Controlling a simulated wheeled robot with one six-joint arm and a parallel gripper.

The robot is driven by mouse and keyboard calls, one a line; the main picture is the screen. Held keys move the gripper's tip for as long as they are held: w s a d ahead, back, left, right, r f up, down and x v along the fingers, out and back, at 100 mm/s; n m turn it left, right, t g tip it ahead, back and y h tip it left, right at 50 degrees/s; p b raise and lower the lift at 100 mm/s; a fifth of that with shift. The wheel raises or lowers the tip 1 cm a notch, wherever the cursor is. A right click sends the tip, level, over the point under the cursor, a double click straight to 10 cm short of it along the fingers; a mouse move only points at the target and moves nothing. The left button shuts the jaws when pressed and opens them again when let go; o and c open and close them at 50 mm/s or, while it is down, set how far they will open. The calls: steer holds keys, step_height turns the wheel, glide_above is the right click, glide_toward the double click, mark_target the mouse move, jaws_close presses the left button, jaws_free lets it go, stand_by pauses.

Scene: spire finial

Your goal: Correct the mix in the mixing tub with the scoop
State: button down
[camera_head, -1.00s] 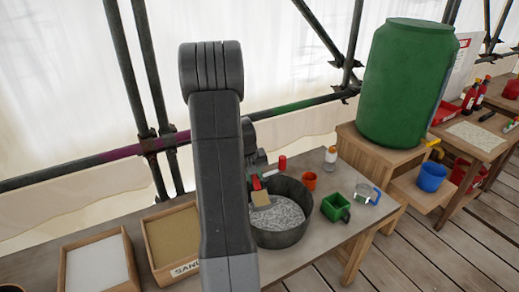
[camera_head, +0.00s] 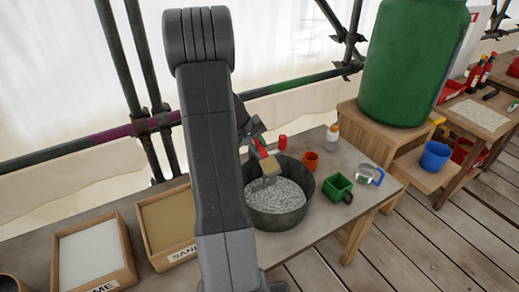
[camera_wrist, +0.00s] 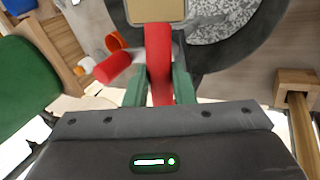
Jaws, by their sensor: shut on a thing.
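The round dark mixing tub (camera_head: 292,221) holds a speckled grey-white mix (camera_head: 283,195). My gripper (camera_wrist: 159,85) is shut on the red handle of the scoop (camera_head: 268,166). The scoop's head (camera_wrist: 155,10) looks filled level with tan material, in a grey rim. In the head view the scoop hangs over the tub's back left part, above the mix; the exact gap cannot be told. My arm hides the tub's left edge and part of the gripper. The sand tray (camera_head: 143,219) and a tray of white powder (camera_head: 60,268), its label partly hidden, stand left.
A green barrel (camera_head: 412,65) stands right, with a blue cup (camera_head: 435,156) below. Scaffold poles (camera_head: 310,84) run behind the table.

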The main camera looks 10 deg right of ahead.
steer(key=h+b, duration=0.1)
steer(key=b, duration=0.2)
steer(key=a+h+b, duration=0.1)
steer(key=h+b, duration=0.1)
steer(key=b, duration=0.2)
steer(key=f+h+b, duration=0.1)
steer(key=b, duration=0.3)
steer(key=shift+s+a+f+t+h, duration=0.1)
steer(key=shift+s+a+t+h, duration=0.05)
steer(key=shift+a+t+h, duration=0.2)
steer(key=b, duration=0.1)
steer(key=h+b, duration=0.1)
steer(key=b, duration=0.1)
steer(key=shift+a+f+m+t, duration=0.1)
steer(key=shift+f+m+t, duration=0.05)
steer(key=shift+m+t, duration=0.15)
steer(key=h+b, duration=0.1)
steer(key=b, duration=0.3)
steer(key=h+b, duration=0.2)
steer(key=b, duration=0.2)
steer(key=a+f+m+h+b, duration=0.1)
steer(key=h+b, duration=0.1)
steer(key=b, duration=0.2)
steer(key=shift+s, duration=0.1)
steer(key=shift+r+t+h+b, duration=0.2)
steer(key=shift+t+h+b, duration=0.05)
steer(key=shift+h+b, duration=0.15)
